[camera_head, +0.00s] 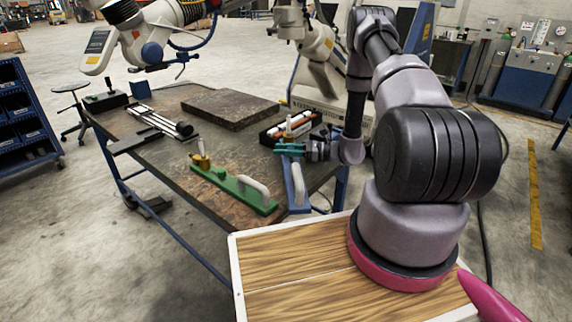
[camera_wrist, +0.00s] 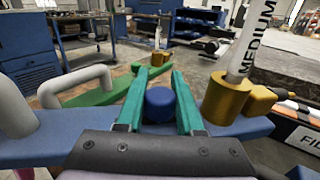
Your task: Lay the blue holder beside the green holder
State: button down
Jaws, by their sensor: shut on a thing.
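The blue holder (camera_head: 290,191) is a long blue bar with a white loop handle, near the right edge of the table. In the wrist view the blue holder (camera_wrist: 60,149) crosses the bottom of the picture, with a brass cylinder at its right part. My gripper (camera_head: 280,148) has its teal fingers closed around the holder's blue knob (camera_wrist: 159,102). Whether the bar touches the table cannot be told. The green holder (camera_head: 228,184), with a white handle and brass cylinder, lies flat to the left of the blue one. It also shows behind the blue one in the wrist view (camera_wrist: 105,95).
A dark stone slab (camera_head: 229,107) lies further back. Metal rods (camera_head: 160,121) lie at the left. Bare table top (camera_head: 178,178) lies left of the green holder, with a narrow gap between the holders.

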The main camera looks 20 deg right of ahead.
jog(key=shift+f, duration=3.15)
jog(key=c, duration=0.5)
grip_release()
jog(key=shift+f, duration=0.15)
jog(key=shift+c, duration=0.2)
